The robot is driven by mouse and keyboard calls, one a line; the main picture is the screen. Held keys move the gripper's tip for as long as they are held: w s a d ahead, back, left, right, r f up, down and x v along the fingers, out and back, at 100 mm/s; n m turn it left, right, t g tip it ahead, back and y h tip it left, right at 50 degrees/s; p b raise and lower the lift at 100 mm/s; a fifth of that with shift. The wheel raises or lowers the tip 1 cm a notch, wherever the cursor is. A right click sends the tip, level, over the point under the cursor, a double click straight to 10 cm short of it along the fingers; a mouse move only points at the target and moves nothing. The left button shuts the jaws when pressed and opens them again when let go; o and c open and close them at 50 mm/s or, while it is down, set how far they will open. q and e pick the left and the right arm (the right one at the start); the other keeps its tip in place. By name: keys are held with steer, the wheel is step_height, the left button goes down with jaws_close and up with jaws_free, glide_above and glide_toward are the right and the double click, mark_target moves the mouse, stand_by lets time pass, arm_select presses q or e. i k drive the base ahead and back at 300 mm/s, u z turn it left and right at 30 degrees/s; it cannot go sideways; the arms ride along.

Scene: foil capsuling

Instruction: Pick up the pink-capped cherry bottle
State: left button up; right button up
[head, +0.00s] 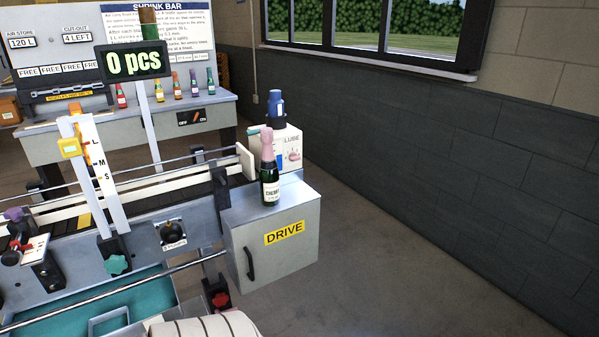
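The pink-capped cherry bottle (269,170) stands upright on top of the grey drive box (270,233). It has dark glass, a pale label and a pink cap over its neck. The lower right part of the label is small and hard to read beyond "CHERRY". Neither of my grippers is in the head view. Nothing touches the bottle from my side.
A white box (290,147) and a blue-capped container (276,110) stand just behind the bottle. The conveyor (140,195) with rails lies to its left. A sign post (150,120) rises behind. A teal tray (130,308) sits below. The floor at right is clear.

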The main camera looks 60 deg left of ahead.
mark_target(268, 175)
steer(key=u, duration=0.35)
steer(key=i, duration=0.95)
steer(key=u, duration=0.6)
